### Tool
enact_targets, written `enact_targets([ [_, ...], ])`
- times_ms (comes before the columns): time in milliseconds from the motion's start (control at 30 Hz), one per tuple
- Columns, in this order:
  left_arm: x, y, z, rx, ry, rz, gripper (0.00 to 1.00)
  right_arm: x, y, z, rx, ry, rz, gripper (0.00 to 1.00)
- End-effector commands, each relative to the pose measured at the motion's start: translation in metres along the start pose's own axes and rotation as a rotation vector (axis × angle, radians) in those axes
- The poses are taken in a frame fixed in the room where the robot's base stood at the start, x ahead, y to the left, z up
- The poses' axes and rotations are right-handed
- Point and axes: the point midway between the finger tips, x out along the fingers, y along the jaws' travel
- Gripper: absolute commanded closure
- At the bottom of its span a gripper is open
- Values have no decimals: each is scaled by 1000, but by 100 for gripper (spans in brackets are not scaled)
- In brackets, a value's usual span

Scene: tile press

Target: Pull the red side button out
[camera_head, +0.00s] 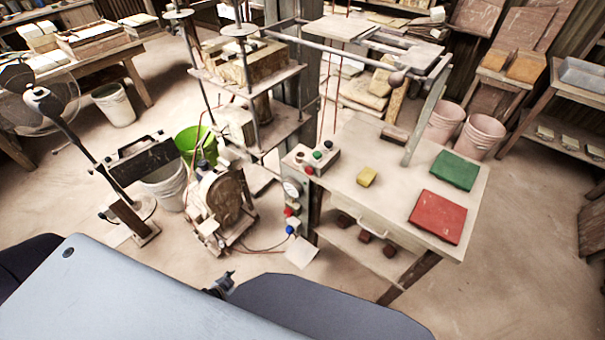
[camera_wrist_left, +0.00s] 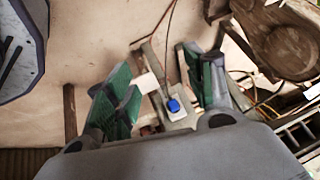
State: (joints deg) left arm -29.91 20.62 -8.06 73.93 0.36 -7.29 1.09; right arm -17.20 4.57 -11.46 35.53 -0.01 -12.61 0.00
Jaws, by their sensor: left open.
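A narrow grey control column stands at the table's left end in the head view, with a round gauge (camera_head: 291,188). Below the gauge, a red side button (camera_head: 288,212) sits just above a blue button (camera_head: 291,229). Another small red knob (camera_head: 309,170) is on the side of the box above. My left gripper (camera_head: 222,284) shows only as a small dark tip past my arm, left of and nearer than the column. In the left wrist view the gripper (camera_wrist_left: 156,62) is open and empty, with green finger pads. The blue button (camera_wrist_left: 173,105) shows between its fingers; I cannot make out the red one there.
The table (camera_head: 370,140) holds a yellow block (camera_head: 366,176), a green tile (camera_head: 455,170) and a red tile (camera_head: 438,217). A dusty round machine (camera_head: 222,197) stands left of the column, with cables on the floor. A green bucket (camera_head: 196,144) is behind it.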

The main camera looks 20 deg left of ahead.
Motion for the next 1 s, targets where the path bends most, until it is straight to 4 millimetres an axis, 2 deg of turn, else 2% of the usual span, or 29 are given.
enact_targets([
  [33, -3, -4, -24, 2, 46, -2, 46, 0, 0, 0, 0, 0, 0, 60],
  [167, -12, -12, -82, 1, 162, -6, 46, -1, 0, 0, 0, 0, 0, 60],
  [367, -38, -20, -175, -7, 351, -4, 46, -1, 0, 0, 0, 0, 0, 60],
  [600, -87, -20, -284, -35, 592, 16, 46, -1, 0, 0, 0, 0, 0, 60],
  [800, -131, -16, -349, -68, 759, 41, 46, -1, 0, 0, 0, 0, 0, 60],
  [1000, -173, -12, -397, -109, 909, 79, 46, -1, 0, 0, 0, 0, 0, 60],
])
